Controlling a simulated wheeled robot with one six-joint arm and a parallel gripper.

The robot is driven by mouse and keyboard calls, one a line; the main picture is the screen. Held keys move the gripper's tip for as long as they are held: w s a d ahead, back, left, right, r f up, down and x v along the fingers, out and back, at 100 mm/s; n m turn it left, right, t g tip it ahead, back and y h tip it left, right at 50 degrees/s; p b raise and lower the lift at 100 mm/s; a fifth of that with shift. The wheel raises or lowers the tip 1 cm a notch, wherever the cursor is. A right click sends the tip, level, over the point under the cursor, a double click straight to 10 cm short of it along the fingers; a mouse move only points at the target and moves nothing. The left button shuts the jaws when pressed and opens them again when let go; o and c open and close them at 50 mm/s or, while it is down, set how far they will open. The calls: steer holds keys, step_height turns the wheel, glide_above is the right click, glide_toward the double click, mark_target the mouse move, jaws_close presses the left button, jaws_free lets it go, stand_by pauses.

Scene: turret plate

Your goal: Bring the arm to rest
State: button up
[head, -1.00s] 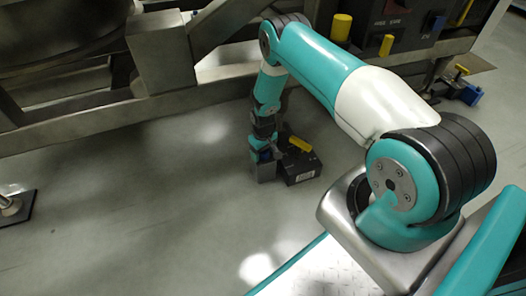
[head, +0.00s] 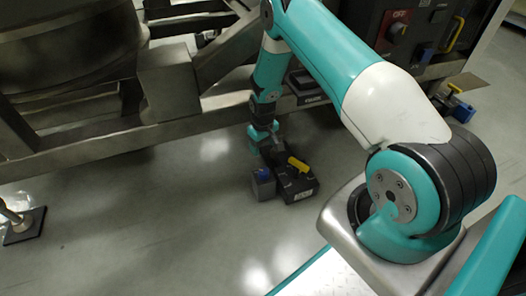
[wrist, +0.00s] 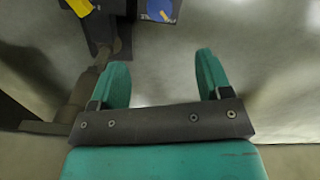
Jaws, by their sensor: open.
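My gripper (head: 263,138) hangs from the teal and white arm, behind and above a dark box (head: 303,186) on the floor. The wrist view shows its two teal fingers (wrist: 161,68) spread apart with nothing between them. The box has a yellow handle (head: 298,164). A small grey block (head: 263,188) with a blue top stands at the box's left side. In the wrist view a yellow part (wrist: 80,6) and a blue part (wrist: 160,8) show at the top edge, beyond the fingertips.
A metal frame with a beam (head: 85,140) runs across the back, close behind my gripper. A dark control panel (head: 415,30) with a red switch is at upper right. A foot plate (head: 24,226) stands at far left. The floor (head: 150,235) at front left is clear.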

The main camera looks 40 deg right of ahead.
steer(key=shift+r, duration=0.9)
steer(key=s+a+r+n+y, duration=0.1)
steer(key=s+a+r, duration=0.1)
steer(key=a+r, duration=0.5)
steer(key=s+a+r+n+y, duration=0.15)
steer(key=a+r, duration=0.25)
steer(key=r, duration=0.7)
steer(key=s+a+r, duration=0.2)
steer(key=a+r, duration=0.3)
steer(key=r, duration=0.3)
steer(key=s+a+r+n+y, duration=0.1)
steer(key=s+a+r, duration=0.25)
steer(key=s, duration=0.35)
steer(key=s+a+r+n, duration=0.2)
steer(key=s+r, duration=0.3)
steer(key=s, duration=0.3)
steer(key=s+a+r+n+y, duration=0.1)
steer(key=s+a+r, duration=0.2)
steer(key=s+r, duration=0.3)
step_height(320, 180, up, 37)
steer(key=s+p, duration=0.1)
steer(key=p, duration=3.8)
steer(key=shift+s+d, duration=0.15)
steer(key=shift+s, duration=0.25)
